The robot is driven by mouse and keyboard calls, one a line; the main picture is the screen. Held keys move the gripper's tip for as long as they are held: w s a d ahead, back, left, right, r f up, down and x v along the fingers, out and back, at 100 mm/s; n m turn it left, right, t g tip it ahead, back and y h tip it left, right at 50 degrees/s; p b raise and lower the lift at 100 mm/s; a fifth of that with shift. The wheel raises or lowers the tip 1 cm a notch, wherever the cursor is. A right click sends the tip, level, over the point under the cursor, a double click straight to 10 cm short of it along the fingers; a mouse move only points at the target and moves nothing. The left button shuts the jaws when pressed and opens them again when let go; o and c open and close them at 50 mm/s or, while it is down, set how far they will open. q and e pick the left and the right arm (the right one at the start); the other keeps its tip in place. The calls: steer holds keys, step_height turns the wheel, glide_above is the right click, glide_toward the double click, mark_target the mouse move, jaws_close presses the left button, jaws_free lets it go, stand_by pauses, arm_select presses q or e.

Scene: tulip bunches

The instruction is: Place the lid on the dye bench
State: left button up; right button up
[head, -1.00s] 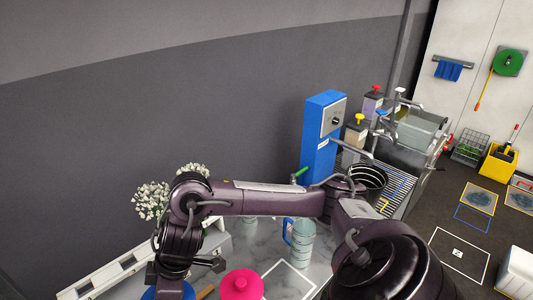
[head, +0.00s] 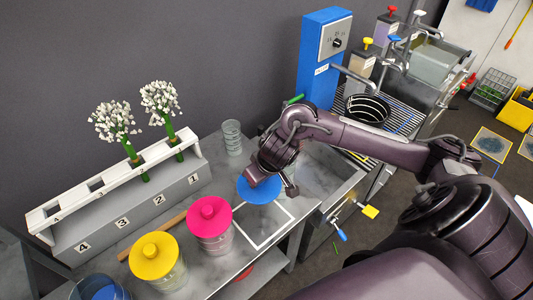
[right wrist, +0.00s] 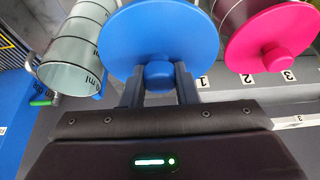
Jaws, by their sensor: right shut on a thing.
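The blue lid (head: 259,190) is a round disc with a knob. My right gripper (head: 268,176) is shut on its knob, and the lid is over the front bench (head: 235,262), at the white square outline (head: 268,242). In the right wrist view the blue lid (right wrist: 140,30) shows between the fingers (right wrist: 158,84), its knob pinched. I cannot tell whether the lid touches the bench. An open jar with blue dye (head: 101,290) is at the lower left. My left gripper is not in view.
Jars with a pink lid (head: 210,216) and a yellow lid (head: 154,258) stand left of the blue lid. A numbered rack (head: 125,207) holds white flowers. A clear cup (head: 231,137) stands behind. A clear measuring jug (right wrist: 72,50) is beside the lid in the wrist view.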

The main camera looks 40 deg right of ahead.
mark_target(273, 199)
step_height(273, 199, down, 12)
steer(key=shift+f+b, duration=0.25)
steer(key=shift+b, duration=0.45)
steer(key=shift+f, duration=2.55)
steer(key=shift+f, duration=0.15)
steer(key=o, duration=1)
steer(key=shift+c, duration=0.2)
steer(key=shift+r, duration=0.25)
steer(key=p+v, duration=0.1)
steer(key=v, duration=1.1)
